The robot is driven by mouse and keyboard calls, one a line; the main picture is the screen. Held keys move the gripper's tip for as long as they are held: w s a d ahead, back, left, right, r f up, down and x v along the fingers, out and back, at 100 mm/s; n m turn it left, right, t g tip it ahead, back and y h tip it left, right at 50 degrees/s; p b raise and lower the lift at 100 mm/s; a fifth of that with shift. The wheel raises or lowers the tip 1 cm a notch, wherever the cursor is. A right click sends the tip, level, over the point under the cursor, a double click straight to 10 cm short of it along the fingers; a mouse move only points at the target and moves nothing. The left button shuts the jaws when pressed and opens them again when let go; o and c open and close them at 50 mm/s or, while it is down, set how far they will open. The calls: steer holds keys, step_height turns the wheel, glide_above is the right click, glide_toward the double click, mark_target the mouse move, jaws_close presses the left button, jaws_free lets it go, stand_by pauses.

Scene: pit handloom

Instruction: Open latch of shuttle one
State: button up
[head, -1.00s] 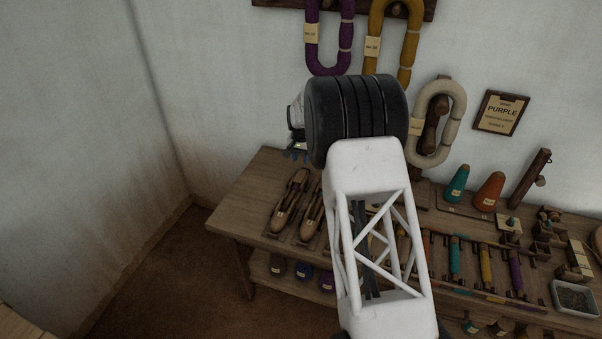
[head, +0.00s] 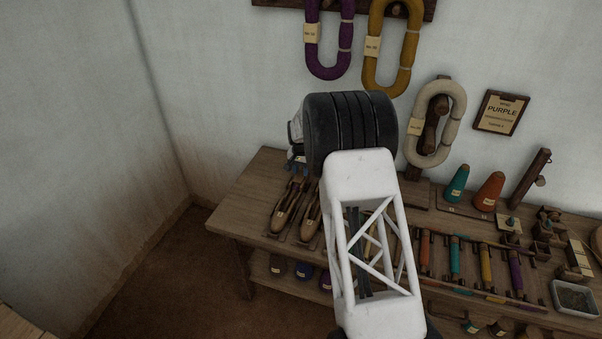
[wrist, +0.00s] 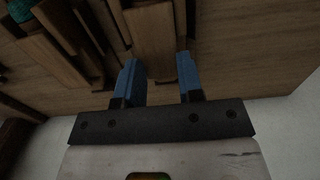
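Two wooden boat-shaped shuttles lie side by side on the left part of the wooden bench: a left shuttle (head: 287,208) and a right shuttle (head: 309,217). The right one is partly hidden by my arm. I cannot tell which is shuttle one, and no latch can be made out. My gripper (wrist: 158,76) shows two blue fingers spread apart with nothing between them in the wrist view. In the head view, its blue fingertips (head: 296,163) are just visible beyond the shuttles, above the bench's back left. Wooden pieces (wrist: 75,40) lie below the fingers in the wrist view, dim and hard to identify.
The bench (head: 243,205) stands against the wall, with its left end bare. Teal (head: 456,183) and orange (head: 489,191) cones, several bobbins and a grey tray (head: 575,297) are to the right. Yarn hanks, including a white one (head: 437,120), hang behind. A lower shelf holds small items.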

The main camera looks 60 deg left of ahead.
steer(key=shift+f, duration=0.75)
jaws_close()
